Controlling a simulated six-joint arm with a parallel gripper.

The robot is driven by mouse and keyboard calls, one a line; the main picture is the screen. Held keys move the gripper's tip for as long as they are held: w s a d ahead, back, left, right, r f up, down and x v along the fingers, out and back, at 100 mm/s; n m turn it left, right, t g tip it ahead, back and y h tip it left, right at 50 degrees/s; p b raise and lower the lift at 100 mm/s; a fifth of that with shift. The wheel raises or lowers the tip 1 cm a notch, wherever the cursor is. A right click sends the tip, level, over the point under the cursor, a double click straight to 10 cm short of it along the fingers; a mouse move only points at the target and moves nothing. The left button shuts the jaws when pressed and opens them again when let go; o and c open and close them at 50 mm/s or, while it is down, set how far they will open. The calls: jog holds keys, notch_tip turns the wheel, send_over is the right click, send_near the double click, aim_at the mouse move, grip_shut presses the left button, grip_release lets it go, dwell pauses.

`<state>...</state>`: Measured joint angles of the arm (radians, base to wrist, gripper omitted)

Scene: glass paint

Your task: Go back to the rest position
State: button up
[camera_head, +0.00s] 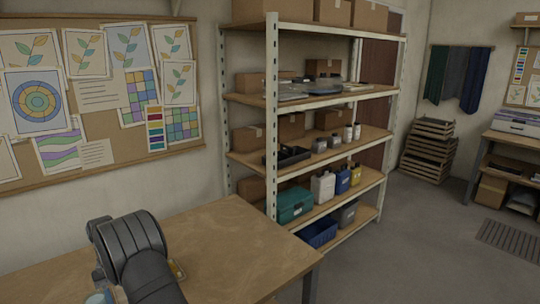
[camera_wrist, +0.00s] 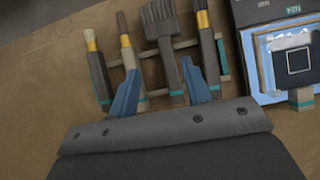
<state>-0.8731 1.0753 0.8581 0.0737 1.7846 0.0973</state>
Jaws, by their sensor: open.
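My gripper (camera_wrist: 159,72) shows in the wrist view with its two blue fingers apart. A wide dark brush (camera_wrist: 160,40) lies in line with the gap between them; I cannot tell how far below the fingers it is. Slim brushes with gold ferrules lie to either side, one left brush (camera_wrist: 93,66), one nearer the left finger (camera_wrist: 124,45) and one right brush (camera_wrist: 206,50). They lie across a light rack (camera_wrist: 183,44) with teal-marked ends. In the head view my dark arm covers the table's left front, and the gripper is hidden there.
A blue-edged panel (camera_wrist: 262,68) with a dark square lies right of the brushes. The wooden table (camera_head: 225,240) is bare on its right side. A loaded shelf unit (camera_head: 272,130) stands behind it, and a pinboard (camera_head: 110,150) hangs on the left wall.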

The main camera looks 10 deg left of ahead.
jog(key=w+d+r+m+y, duration=0.3)
jog(key=w+d, duration=0.5)
jog(key=d, duration=0.1)
jog(key=w+d+r+m+y, duration=0.2)
jog(key=w+d+m+y, duration=0.15)
jog(key=w+d, duration=0.6)
jog(key=w+d+r+m+t+y, duration=0.1)
jog(key=w+d+m+t, duration=0.1)
jog(key=d, duration=0.7)
jog(key=w+d+r+m+t+y, duration=0.2)
jog(key=w+d+m+t, duration=0.1)
jog(key=d, duration=0.7)
jog(key=shift+t, duration=0.6)
jog(key=shift+a, duration=0.1)
